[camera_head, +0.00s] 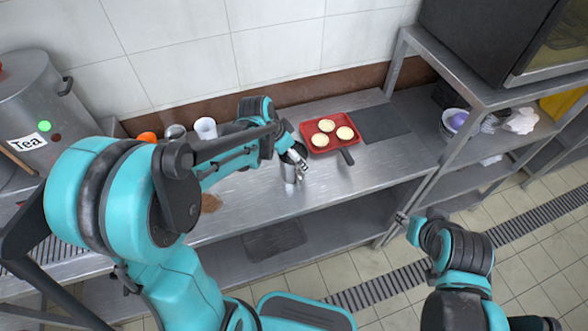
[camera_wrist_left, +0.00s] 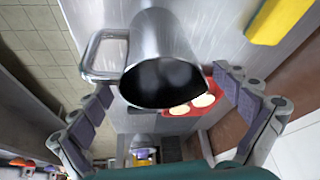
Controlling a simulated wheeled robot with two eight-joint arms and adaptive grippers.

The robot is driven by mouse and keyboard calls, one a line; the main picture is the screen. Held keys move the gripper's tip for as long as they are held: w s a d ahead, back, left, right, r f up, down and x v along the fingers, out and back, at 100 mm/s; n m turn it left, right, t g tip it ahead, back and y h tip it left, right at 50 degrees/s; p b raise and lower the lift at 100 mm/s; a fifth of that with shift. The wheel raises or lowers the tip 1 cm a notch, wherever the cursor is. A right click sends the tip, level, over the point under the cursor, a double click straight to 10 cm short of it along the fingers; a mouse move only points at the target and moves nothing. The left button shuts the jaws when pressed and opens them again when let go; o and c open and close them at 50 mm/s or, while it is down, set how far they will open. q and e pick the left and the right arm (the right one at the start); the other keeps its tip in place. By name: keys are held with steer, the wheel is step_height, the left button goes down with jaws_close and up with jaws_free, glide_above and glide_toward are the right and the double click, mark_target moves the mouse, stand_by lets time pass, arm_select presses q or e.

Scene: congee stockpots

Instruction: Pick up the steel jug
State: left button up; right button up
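The steel jug (camera_wrist_left: 160,40) fills the middle of the left wrist view, its dark open mouth toward the camera and its handle (camera_wrist_left: 92,55) on the left. In the head view the jug (camera_head: 290,173) stands on the steel counter, partly hidden by my left gripper (camera_head: 297,158). In the wrist view my left gripper (camera_wrist_left: 163,84) is open, with one finger on each side of the jug's rim. The right finger is close to the rim; whether it touches is unclear. My right gripper (camera_head: 403,218) is low at the right, away from the jug; its fingers are too small to read.
A white cup (camera_head: 206,128) and an orange item (camera_head: 147,137) stand at the back left. A Tea pot (camera_head: 35,100) is far left. The counter (camera_head: 365,180) right of the jug is clear.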

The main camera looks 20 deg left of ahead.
arm_select(q)
steer(key=c, duration=1.7)
steer(key=shift+r, duration=0.1)
